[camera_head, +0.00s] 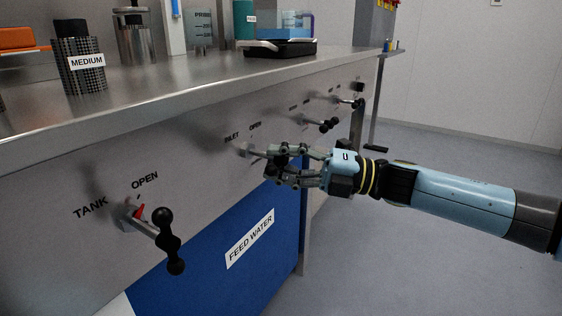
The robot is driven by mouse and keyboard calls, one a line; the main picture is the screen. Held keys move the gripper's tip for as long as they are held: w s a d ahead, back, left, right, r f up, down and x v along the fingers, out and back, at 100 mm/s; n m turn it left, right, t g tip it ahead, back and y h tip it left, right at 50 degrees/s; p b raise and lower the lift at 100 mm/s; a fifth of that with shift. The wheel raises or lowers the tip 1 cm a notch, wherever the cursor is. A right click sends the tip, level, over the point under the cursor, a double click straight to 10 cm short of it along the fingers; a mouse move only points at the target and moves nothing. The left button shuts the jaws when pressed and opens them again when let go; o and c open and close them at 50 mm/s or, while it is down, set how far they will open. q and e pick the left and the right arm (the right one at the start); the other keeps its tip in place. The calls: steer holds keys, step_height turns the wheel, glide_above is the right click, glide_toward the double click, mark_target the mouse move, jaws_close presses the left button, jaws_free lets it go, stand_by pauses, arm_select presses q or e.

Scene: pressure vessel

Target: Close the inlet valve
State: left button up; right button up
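The inlet valve (247,150) sits on the grey front panel under the INLET and OPEN labels, its metal stem pointing out toward the right. My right gripper (280,165) is at the outer end of this stem, with its fingers overlapping the dark handle. The handle is mostly hidden by the fingers, and I cannot tell whether they grip it or only surround it. My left gripper is not in view.
The tank valve (165,240), with a black knobbed handle and red pointer, sticks out nearer on the left. More valves (322,124) stick out farther along the panel. A blue FEED WATER panel (240,265) is below. Open floor lies to the right.

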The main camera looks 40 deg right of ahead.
steer(key=c, duration=0.4)
steer(key=shift+w, duration=0.1)
jaws_close()
steer(key=shift+r, duration=0.3)
stand_by(0.4)
steer(key=o, duration=0.6)
jaws_free()
steer(key=shift+c, duration=0.2)
steer(key=shift+o, duration=0.6)
steer(key=shift+f, duration=0.15)
steer(key=v, duration=1.2)
